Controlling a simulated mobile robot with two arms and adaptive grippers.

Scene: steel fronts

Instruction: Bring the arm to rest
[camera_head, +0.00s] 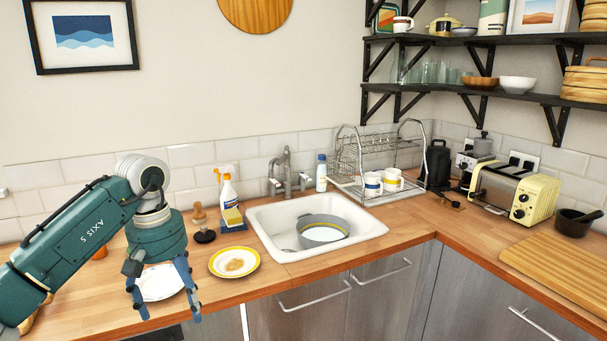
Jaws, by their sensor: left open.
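My left arm comes in from the left, over the counter's left end. My left gripper (166,313) points down with its blue fingers spread apart. It is open, with nothing seen between the fingers. Behind and between the fingers, a white plate (161,283) lies on the counter, partly hidden by the gripper. I cannot tell whether the fingers touch the plate or the counter. My right gripper is not in view.
A yellow-rimmed plate (247,270) with a brown stain lies just right of the gripper. The sink (362,236) holds a grey basin (322,237). A spray bottle (228,191), dish rack (382,151) and toaster (514,192) stand behind. Free counter lies along the front edge.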

